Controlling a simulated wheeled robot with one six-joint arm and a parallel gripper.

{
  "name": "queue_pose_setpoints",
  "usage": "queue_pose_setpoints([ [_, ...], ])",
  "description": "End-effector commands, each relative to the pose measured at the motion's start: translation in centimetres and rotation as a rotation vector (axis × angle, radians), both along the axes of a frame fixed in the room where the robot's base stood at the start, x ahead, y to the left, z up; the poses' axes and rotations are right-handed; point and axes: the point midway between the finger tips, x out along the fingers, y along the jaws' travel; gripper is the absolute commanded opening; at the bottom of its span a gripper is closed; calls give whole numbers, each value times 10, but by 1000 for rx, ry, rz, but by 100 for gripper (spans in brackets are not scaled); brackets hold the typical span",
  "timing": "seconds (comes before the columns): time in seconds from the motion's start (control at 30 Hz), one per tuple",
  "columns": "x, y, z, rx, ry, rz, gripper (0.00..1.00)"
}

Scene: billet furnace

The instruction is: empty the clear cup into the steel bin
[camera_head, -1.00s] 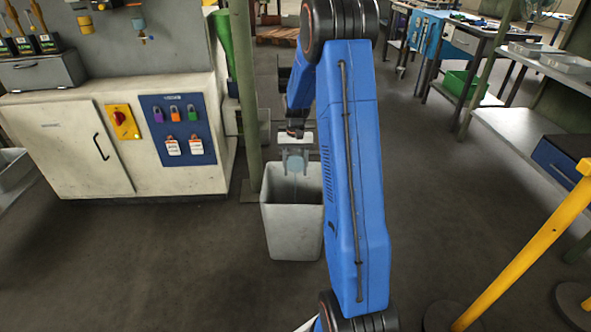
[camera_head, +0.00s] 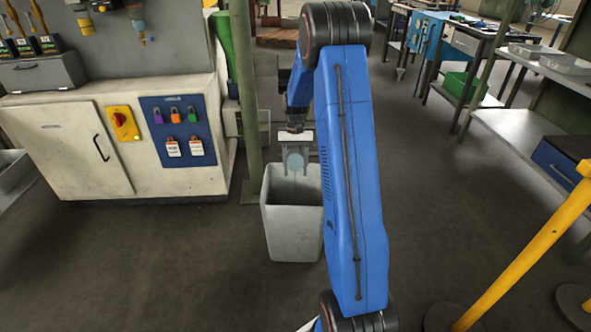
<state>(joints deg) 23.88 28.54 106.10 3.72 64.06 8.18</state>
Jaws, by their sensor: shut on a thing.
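The steel bin (camera_head: 291,230) is a tall pale grey open-topped bin on the floor, left of my blue arm. My gripper (camera_head: 295,148) is over the bin's opening, with its jaws shut on the clear cup (camera_head: 294,161). The cup is small, pale and see-through, and shows as a round shape between the fingers, so it looks tipped over. I cannot tell whether anything is in it or falling from it. My arm hides part of the bin's right side.
A white cabinet (camera_head: 66,153) with a blue switch panel (camera_head: 178,130) stands to the left. A green post (camera_head: 246,90) rises behind the bin. A yellow rail (camera_head: 527,250) and workbenches (camera_head: 470,40) are at the right. The floor in front is clear.

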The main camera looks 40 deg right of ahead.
Motion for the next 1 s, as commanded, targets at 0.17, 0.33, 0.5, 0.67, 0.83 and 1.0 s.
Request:
queue_pose_setpoints([
  [0.17, 0, 0, 0, -1, -1, 0, 27],
  [0.33, 0, 0, 0, -1, -1, 0, 27],
  [0.5, 0, 0, 0, 1, 2, 0, 27],
  [0.67, 2, -1, 2, 27, 41, -1, 27],
  [0.83, 2, -1, 4, 66, 96, -1, 27],
  [1.0, 2, -1, 6, 84, 123, 0, 27],
])
